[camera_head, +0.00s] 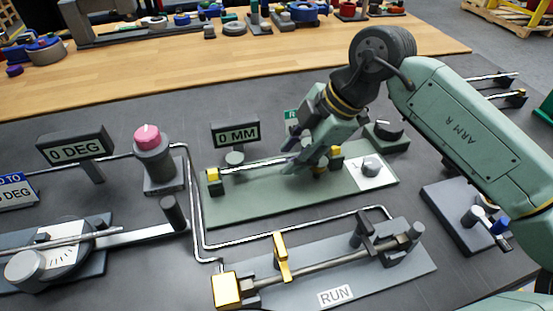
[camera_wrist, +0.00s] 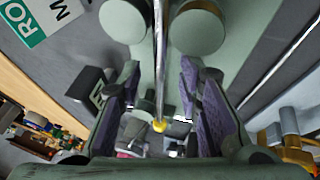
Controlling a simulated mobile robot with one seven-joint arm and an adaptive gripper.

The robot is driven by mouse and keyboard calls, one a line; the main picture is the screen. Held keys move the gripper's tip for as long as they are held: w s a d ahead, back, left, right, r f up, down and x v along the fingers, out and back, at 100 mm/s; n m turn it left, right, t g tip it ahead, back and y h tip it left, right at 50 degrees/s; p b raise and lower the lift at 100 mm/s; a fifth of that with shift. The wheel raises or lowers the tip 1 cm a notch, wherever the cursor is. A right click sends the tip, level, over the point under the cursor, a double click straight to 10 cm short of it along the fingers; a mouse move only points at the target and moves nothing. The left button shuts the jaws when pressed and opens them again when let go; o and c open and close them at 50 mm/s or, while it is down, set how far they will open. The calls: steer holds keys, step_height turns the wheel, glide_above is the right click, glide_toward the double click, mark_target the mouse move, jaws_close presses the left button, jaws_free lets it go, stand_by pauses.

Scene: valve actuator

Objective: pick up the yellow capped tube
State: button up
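A thin silver tube (camera_head: 255,166) lies along the green plate (camera_head: 240,205), below the 0 MM sign. A yellow piece (camera_head: 213,175) shows at its left end; more yellow shows behind my gripper at the right. My gripper (camera_head: 300,163) is low over the tube's right part and hides some of it. In the wrist view the tube (camera_wrist: 160,55) runs up the middle and ends in a small yellow cap (camera_wrist: 159,126). My two dark fingers (camera_wrist: 160,85) are apart, one on each side of the tube, with visible gaps. Whether the tube is lifted cannot be told.
The 0 MM sign (camera_head: 236,132) stands behind the plate. A post with a pink knob (camera_head: 147,136) is at left. A bent pipe (camera_head: 300,231) and the RUN fixture (camera_head: 350,272) lie in front. A knob on a white square (camera_head: 371,168) is right of my gripper.

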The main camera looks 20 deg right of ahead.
jaws_close()
stand_by(0.6)
step_height(320, 180, up, 8)
steer(key=shift+f+b, duration=0.1)
steer(key=shift+b, duration=0.85)
steer(key=shift+r+b, duration=0.55)
steer(key=shift+r, duration=0.15)
